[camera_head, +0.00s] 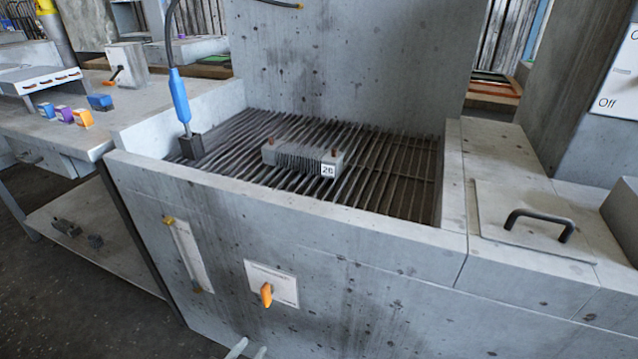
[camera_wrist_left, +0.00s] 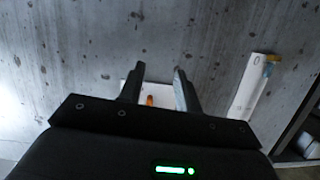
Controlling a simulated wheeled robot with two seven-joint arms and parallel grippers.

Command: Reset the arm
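The rest of the left arm is outside the head view. My right gripper is in neither view.
A finned block (camera_head: 295,158) marked 26 lies on the housing's grate (camera_head: 390,190). A blue-handled hose tool (camera_head: 180,97) stands at the grate's left. A black handle (camera_head: 540,222) is on the right-hand lid. A bench (camera_head: 60,135) with small coloured boxes stands left.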

